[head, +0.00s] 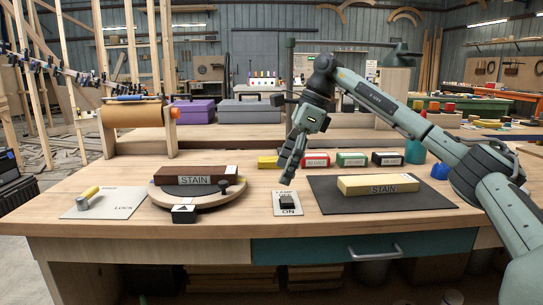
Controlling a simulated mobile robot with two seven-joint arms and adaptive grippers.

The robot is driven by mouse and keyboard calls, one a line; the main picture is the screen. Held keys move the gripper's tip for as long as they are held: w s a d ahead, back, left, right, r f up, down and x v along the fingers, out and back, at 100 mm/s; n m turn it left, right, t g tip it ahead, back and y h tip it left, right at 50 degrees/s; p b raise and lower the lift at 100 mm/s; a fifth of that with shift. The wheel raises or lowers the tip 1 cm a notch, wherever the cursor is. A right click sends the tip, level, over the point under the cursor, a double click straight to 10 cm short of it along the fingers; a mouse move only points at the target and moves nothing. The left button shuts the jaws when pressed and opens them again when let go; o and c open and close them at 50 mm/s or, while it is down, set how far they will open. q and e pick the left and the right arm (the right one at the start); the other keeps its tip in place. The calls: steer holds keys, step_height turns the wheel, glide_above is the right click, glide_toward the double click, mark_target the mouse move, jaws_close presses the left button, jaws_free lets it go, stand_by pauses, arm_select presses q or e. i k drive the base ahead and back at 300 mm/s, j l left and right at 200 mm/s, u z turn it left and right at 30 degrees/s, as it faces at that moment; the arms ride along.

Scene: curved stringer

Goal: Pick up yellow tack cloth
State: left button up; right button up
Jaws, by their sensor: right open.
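No label I can read says tack cloth. A small yellow block (267,162) lies in the back row of labelled pieces, partly hidden by my right gripper. A longer pale yellow block marked STAIN (378,185) lies on the dark mat (330,200) at the right. I cannot tell which is the yellow tack cloth. My right gripper (286,178) points down, open and empty, just right of the small yellow block as seen here, above the lamp switch plate. My left gripper is not in view.
Red (315,160), green (351,159) and black (387,158) pieces continue the back row. A lamp switch plate (286,211) lies at the front. A brown STAIN block (196,175) sits on a round turntable (165,195). A lock plate (108,208) is at left; a teal cup (415,151) at right.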

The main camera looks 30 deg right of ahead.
mark_target(264, 163)
steer(key=i+l, duration=0.85)
